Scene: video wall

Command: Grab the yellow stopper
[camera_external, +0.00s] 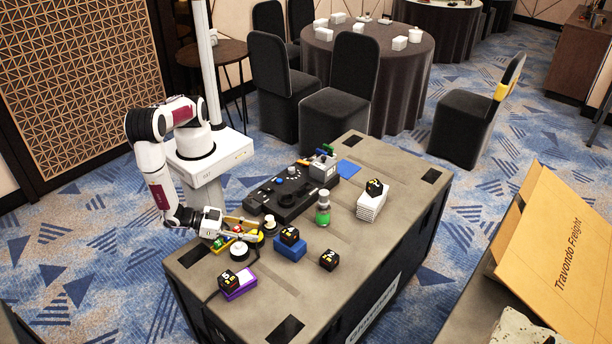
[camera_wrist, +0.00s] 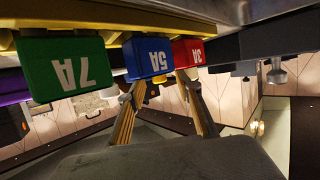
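My gripper (camera_external: 247,231) is low over the left end of the black case, beside a yellow tray (camera_external: 232,222) holding small coloured pieces. In the wrist view, my gripper's two fingers (camera_wrist: 161,84) stand apart with a gap between them. A small yellow piece (camera_wrist: 152,91) shows in that gap, below the blue block marked 5A (camera_wrist: 148,58); it may be the yellow stopper, but it is mostly hidden. I cannot tell whether a finger touches it. A green block marked 7A (camera_wrist: 65,70) is at left and a red block (camera_wrist: 188,53) at right.
A blue block (camera_external: 289,250) with a dark cube on it, a purple block (camera_external: 240,286) and a green-bottomed flask (camera_external: 323,213) stand nearby. A long black device (camera_external: 287,197) lies behind. The front right of the case top (camera_external: 345,290) is clear.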

